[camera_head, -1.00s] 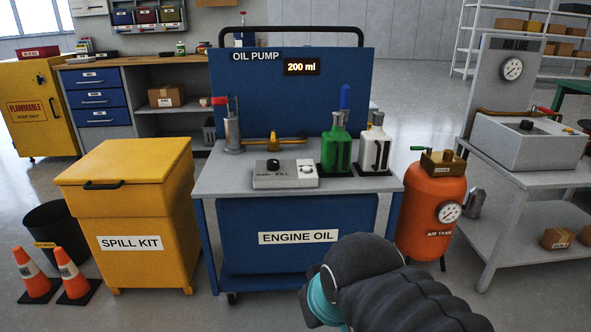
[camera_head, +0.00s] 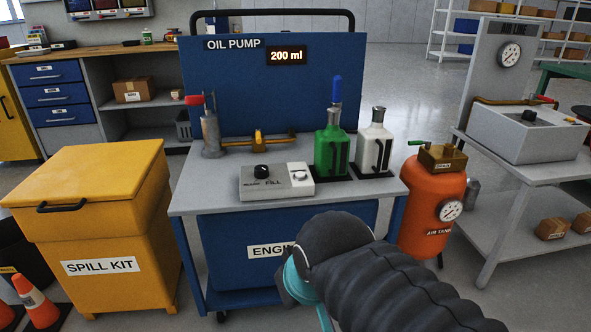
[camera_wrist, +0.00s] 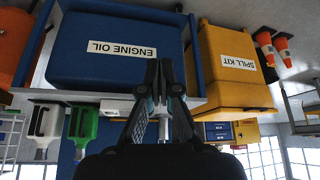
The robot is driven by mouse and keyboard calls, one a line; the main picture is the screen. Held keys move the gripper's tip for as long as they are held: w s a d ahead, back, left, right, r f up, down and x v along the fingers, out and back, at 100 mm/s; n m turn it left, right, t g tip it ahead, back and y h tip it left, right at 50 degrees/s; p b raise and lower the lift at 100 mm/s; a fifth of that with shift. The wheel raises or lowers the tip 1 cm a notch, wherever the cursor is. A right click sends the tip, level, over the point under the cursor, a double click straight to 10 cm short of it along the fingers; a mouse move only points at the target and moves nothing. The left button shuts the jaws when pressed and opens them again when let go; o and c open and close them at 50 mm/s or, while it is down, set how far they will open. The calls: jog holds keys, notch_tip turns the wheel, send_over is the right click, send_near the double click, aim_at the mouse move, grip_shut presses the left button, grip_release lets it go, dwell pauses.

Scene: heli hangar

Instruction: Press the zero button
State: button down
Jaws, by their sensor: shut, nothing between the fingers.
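A grey and white control box (camera_head: 255,187) lies on the oil pump cart's top, marked FILL. It has a black knob (camera_head: 261,171) on the left and a small round white button (camera_head: 299,175) on its white right end. I cannot read a zero label. The display (camera_head: 286,55) on the blue panel reads 200 ml. My gripper (camera_wrist: 165,64) is shut and empty in the wrist view, in front of the cart's blue ENGINE OIL front. In the head view my arm mostly hides it, below and in front of the cart top. The wrist view is upside down; the button is not visible there.
Green (camera_head: 330,148) and white (camera_head: 374,147) bottles stand right of the control box. A pump with a brass fitting (camera_head: 258,140) stands behind it. A yellow spill kit bin (camera_head: 100,225) is left; an orange air tank (camera_head: 432,205) is right.

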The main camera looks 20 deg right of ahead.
notch_tip(320, 180, up, 10)
jog(key=m+t+y+b, duration=0.2)
jog(key=m+t+y, duration=0.1)
jog(key=m, duration=0.2)
send_over(302, 174)
jog(key=shift+s+f, duration=0.1)
jog(key=shift+f, duration=0.05)
notch_tip(302, 174, down, 8)
jog(key=b, duration=0.6)
jog(key=shift+f+b, duration=0.25)
jog(key=shift+b, duration=0.15)
jog(key=shift+f+b, duration=0.4)
